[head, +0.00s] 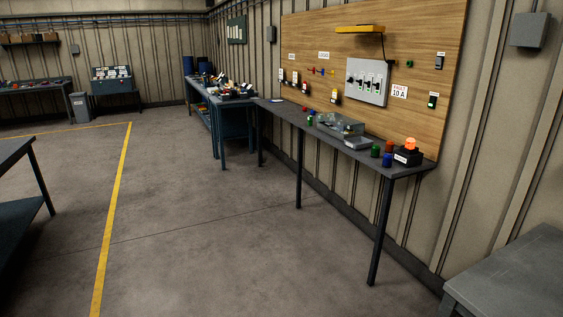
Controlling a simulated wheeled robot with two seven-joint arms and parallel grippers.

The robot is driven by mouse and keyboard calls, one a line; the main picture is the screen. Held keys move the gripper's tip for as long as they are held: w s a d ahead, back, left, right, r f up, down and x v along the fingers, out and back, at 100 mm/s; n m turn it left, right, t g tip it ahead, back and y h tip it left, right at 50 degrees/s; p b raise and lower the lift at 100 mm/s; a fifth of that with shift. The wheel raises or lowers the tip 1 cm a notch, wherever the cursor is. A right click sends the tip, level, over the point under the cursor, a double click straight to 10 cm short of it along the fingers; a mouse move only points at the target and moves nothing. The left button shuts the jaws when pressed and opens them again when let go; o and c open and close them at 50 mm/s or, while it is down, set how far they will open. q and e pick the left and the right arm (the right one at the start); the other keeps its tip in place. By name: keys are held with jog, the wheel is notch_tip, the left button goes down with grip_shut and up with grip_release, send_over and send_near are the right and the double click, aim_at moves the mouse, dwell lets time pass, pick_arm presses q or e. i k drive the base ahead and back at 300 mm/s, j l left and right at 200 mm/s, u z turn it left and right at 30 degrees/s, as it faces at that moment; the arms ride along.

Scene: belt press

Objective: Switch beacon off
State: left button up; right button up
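The beacon (410,145) is an orange lamp on a small black box with a white label. It stands at the near right end of the narrow dark bench (404,170) against the wall. Its dome looks bright orange, as if lit. A switch on the box is too small to make out. Neither of my grippers shows in the head view.
Blue, green and red cylinders (387,159) stand just left of the beacon. A clear bin (340,124) sits farther along. A wooden board (405,50) with a grey switch panel (366,82) hangs above. A grey table (515,280) is at the lower right. Open floor (210,240) lies before the bench.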

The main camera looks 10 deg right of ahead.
aim_at(432, 100)
jog(key=i+j+z, duration=0.2)
jog(key=i+z, duration=0.25)
jog(key=i, duration=0.3)
jog(key=i+j+z, duration=0.5)
jog(key=i, duration=0.25)
jog(key=i+j+z, duration=0.45)
jog(key=i+j, duration=0.2)
